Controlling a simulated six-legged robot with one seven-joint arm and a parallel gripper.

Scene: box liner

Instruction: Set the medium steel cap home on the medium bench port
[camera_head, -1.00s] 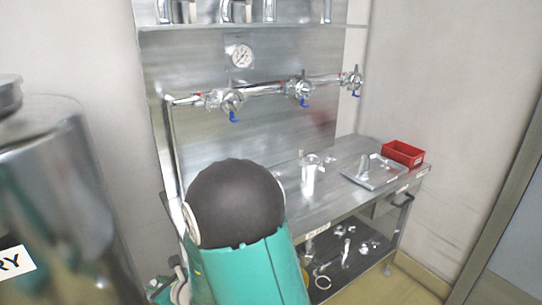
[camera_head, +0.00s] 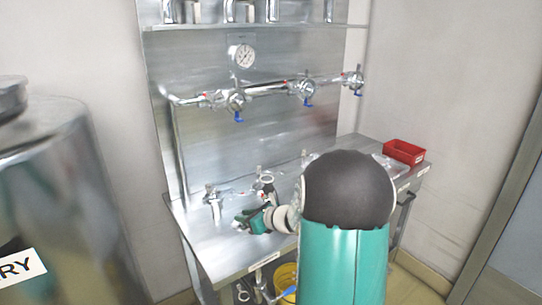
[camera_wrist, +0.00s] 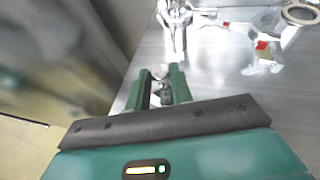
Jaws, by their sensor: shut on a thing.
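My gripper (camera_head: 241,219) is low over the front left part of the steel bench in the head view. In the wrist view its two green fingers (camera_wrist: 162,88) are shut on a small steel piece (camera_wrist: 160,72), probably the medium cap, mostly hidden between them. An upright steel port (camera_head: 213,203) stands on the bench just left of and behind the gripper. An upright fitting, likely the same port, shows beyond the fingertips in the wrist view (camera_wrist: 175,28), apart from the held piece. Another steel fitting (camera_head: 265,184) stands behind the gripper. I cannot tell which port is medium.
A clamp with red-marked parts (camera_wrist: 262,45) and a ring (camera_wrist: 301,13) lie right of the port in the wrist view. A red bin (camera_head: 404,152) sits at the bench's far right. A pipe with blue-handled valves (camera_head: 270,90) runs along the back panel.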

